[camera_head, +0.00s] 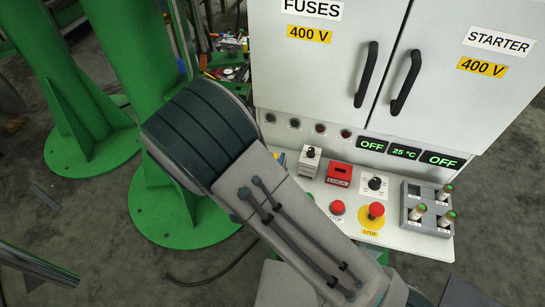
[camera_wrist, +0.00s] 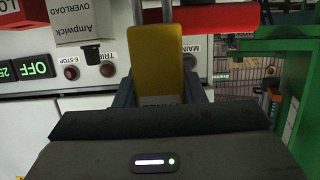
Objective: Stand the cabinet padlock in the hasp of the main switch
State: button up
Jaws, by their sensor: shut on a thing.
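The cabinet padlock (camera_wrist: 160,65) has a yellow body and a bright metal shackle, whose two legs run up out of the top of the wrist view. My gripper (camera_wrist: 160,98) is shut on the lower part of its body, with a dark finger on each side. A label reading MAIN (camera_wrist: 191,49), upside down, shows just right of the padlock. A red bar (camera_wrist: 217,19) passes behind the padlock at the top. I cannot make out the hasp or whether the shackle touches it. In the head view my arm hides most of this area.
The Ampwick overload box (camera_wrist: 83,22) with its black knob stands left of the padlock in the wrist view. The panel also carries a red LOCK box (camera_head: 339,175), red stop buttons (camera_head: 376,210) and a grey holder (camera_head: 412,191). Green columns (camera_head: 125,60) stand at left.

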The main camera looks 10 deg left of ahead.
jog(key=shift+f+b, duration=1)
jog(key=shift+f, duration=0.2)
jog(key=o, duration=1.1)
jog(key=shift+o, duration=0.2)
jog(key=shift+s, duration=0.15)
jog(key=v, duration=1.3)
jog(key=shift+s+r, duration=0.2)
jog(key=shift+s, duration=0.05)
